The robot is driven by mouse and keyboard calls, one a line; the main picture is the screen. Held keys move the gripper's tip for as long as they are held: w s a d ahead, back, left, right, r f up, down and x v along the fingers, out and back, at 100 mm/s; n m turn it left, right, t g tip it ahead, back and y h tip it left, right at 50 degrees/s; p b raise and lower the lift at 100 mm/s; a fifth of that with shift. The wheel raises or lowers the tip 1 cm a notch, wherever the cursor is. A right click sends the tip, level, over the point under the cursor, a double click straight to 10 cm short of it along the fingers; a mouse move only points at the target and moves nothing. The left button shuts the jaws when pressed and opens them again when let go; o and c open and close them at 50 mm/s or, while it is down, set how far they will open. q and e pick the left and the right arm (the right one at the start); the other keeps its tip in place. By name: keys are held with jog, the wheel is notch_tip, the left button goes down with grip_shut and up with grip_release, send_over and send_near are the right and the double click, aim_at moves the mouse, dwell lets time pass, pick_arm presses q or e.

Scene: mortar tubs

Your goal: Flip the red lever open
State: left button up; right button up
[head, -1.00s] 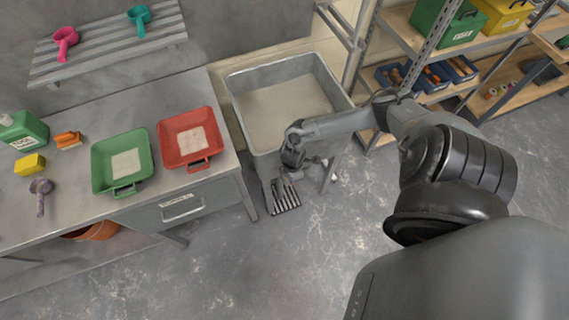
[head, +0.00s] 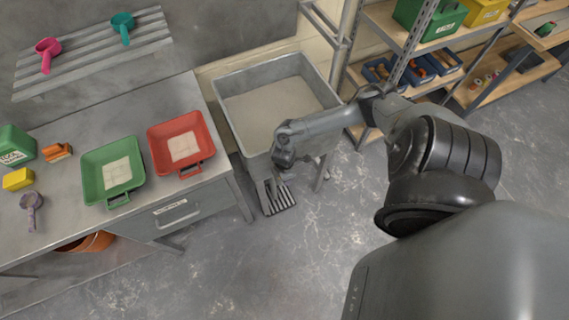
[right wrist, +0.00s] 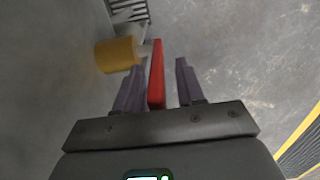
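The red lever (right wrist: 156,75) shows in the right wrist view as a long narrow bar, standing between the two purple-grey fingers of my right gripper (right wrist: 158,88). The fingers are apart, with a gap on the right of the lever; the left finger is close beside it, and I cannot tell if they touch. A brass-yellow cylinder (right wrist: 117,54) with a pale stem is beside the lever's far end. In the head view my right gripper (head: 281,162) is low at the front of the grey tub (head: 272,108); the lever cannot be made out there. My left gripper is not in view.
A slatted floor grate (head: 279,197) lies below the gripper. The workbench (head: 150,100) to the left holds a green tray (head: 95,178) and a red tray (head: 157,152). Shelving (head: 385,50) stands behind to the right. The floor in front is open.

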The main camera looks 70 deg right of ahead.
jog(key=shift+r+p, duration=1.1)
jog(key=shift+r, duration=4.2)
